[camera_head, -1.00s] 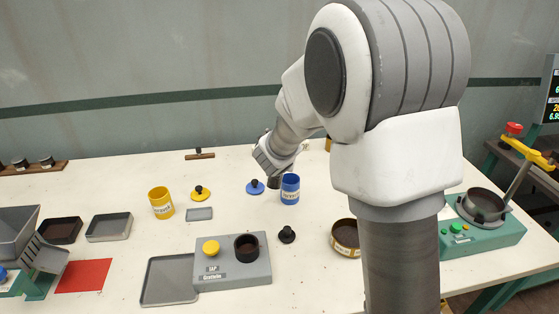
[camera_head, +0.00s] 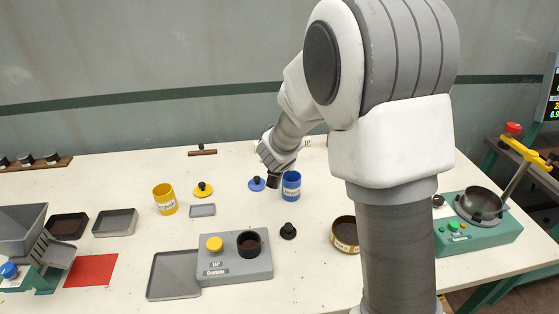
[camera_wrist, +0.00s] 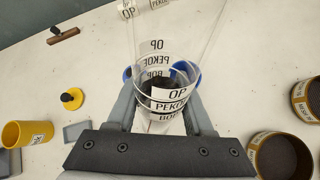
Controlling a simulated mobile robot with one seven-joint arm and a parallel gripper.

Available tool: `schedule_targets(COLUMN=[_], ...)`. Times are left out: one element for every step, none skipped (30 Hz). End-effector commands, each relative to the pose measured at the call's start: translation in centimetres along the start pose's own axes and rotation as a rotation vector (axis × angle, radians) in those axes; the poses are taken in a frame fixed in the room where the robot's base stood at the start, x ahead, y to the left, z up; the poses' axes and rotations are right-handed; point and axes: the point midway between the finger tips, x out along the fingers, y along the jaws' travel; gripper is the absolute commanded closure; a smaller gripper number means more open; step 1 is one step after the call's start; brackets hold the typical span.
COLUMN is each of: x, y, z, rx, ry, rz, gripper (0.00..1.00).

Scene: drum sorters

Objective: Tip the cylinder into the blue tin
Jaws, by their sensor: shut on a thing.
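My gripper (camera_wrist: 160,102) is shut on a clear cylinder (camera_wrist: 171,106) with printed bands reading OP, PEKOE and BOP. Dark material shows low inside the cylinder in the wrist view. In the head view my gripper (camera_head: 273,178) is just left of the blue tin (camera_head: 292,188), close to its rim; the held cylinder is hard to make out there. In the wrist view, blue parts show behind the cylinder on both sides, mostly hidden; the right one looks like the blue tin (camera_wrist: 187,70).
A blue lid (camera_head: 257,184) lies left of the blue tin. A yellow tin (camera_head: 165,200), yellow lid (camera_head: 203,190) and small grey tray (camera_head: 202,211) are further left. A grey tap station (camera_head: 235,267) and a black knobbed lid (camera_head: 288,231) are nearer. A round labelled tin (camera_head: 344,238) stands right.

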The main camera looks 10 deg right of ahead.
Motion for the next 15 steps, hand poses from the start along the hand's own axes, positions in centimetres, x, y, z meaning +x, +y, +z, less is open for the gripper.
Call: schedule_targets(x=[-0.10,-0.11,-0.12,-0.13,-0.14,-0.15,-0.17,-0.18,-0.18,-0.19,-0.20,-0.21,-0.22,-0.23,-0.24], y=[0.04,0.04,0.05,0.06,0.06,0.07,0.08,0.08,0.09,0.10,0.11,0.12,0.14,0.15,0.17], z=[0.07,0.04,0.01,-0.01,-0.03,-0.06,-0.08,-0.10,-0.12,-0.14,-0.16,-0.19,-0.21,-0.24,-0.27], rx=[0.002,0.003,0.004,0.005,0.006,0.008,0.009,0.010,0.012,0.013,0.015,0.016,0.017,0.018,0.020], ry=[0.004,0.006,0.009,0.011,0.013,0.016,0.018,0.020,0.023,0.026,0.028,0.031,0.034,0.036,0.040], rz=[0.001,0.001,0.001,0.002,0.002,0.002,0.003,0.003,0.004,0.004,0.005,0.005,0.006,0.007,0.008], gripper=[1.00,1.00,1.00,1.00,1.00,1.00,1.00,1.00,1.00,1.00,1.00,1.00,1.00,1.00,1.00])
